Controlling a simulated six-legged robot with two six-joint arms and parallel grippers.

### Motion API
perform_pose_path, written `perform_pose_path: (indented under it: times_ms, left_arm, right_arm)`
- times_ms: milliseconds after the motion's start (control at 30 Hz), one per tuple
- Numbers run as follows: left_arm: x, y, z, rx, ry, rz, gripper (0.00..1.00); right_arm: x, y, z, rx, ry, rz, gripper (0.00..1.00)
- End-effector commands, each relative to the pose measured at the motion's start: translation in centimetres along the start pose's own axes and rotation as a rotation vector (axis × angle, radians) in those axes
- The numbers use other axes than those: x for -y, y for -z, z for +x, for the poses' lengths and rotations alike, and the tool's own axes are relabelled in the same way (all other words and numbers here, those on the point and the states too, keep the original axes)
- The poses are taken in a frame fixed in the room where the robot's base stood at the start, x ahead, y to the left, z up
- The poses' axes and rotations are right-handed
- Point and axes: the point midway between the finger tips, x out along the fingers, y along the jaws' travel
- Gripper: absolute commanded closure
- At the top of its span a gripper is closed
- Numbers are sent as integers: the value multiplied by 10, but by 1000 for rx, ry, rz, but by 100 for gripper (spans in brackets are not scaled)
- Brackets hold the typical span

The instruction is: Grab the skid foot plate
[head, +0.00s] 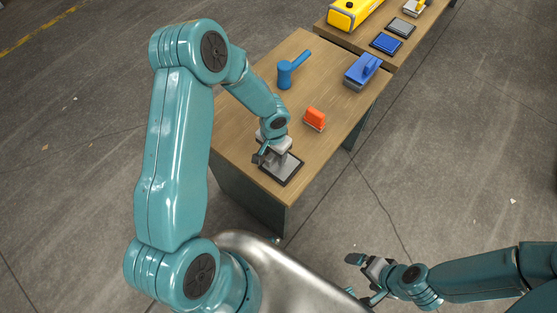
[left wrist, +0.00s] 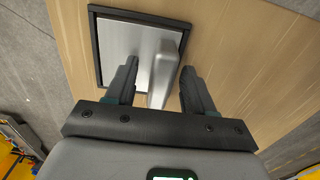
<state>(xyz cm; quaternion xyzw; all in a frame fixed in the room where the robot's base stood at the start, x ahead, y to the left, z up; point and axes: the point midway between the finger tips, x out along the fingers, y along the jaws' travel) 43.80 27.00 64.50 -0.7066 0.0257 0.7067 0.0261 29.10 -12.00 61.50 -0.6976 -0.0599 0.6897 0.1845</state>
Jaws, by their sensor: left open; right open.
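The skid foot plate (head: 291,168) is a grey square plate with a black rim, lying near the front corner of the near wooden table. In the left wrist view the plate (left wrist: 115,48) shows a pale upright grip standing on it. My left gripper (head: 268,157) is open, right above the plate. In the left wrist view its fingers (left wrist: 159,72) stand on either side of the upright grip, with a gap to the left finger. Part of the plate is hidden by the gripper in the head view. My right gripper (head: 363,279) is open and empty over the floor.
On the near table (head: 240,104) are an orange block-like object (head: 314,118), a blue tool (head: 287,75) and a blue-handled block (head: 363,71). The far table holds a yellow case (head: 354,13), a blue pad (head: 386,43) and a grey pad (head: 400,27).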

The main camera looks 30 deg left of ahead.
Motion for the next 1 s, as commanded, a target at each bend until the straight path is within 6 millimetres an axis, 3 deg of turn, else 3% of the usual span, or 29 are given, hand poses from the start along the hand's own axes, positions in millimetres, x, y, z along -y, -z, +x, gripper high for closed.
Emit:
perform_pose_path:
  times_ms: [100, 267, 567, 733, 867, 1000]
  left_arm:
    - [0, 0, 0, 0, 0, 0, 50]
    - [0, 0, -1, 0, 0, 0, 100]
    - [0, 0, -2, -1, 0, 0, 100]
    - [0, 1, -15, -2, 2, 0, 100]
    - [0, 1, -39, -5, 1, 0, 100]
    - [0, 2, -80, -8, 3, -1, 100]
  right_arm:
    - [0, 0, 0, 0, 0, 0, 0]
    - [0, 0, 0, 0, 0, 0, 0]
    - [0, 0, 0, 0, 0, 0, 0]
    - [1, 0, -3, 0, 0, 0, 0]
    - [3, 0, -8, 0, 0, 0, 0]
    - [5, 0, -14, 0, 0, 0, 0]
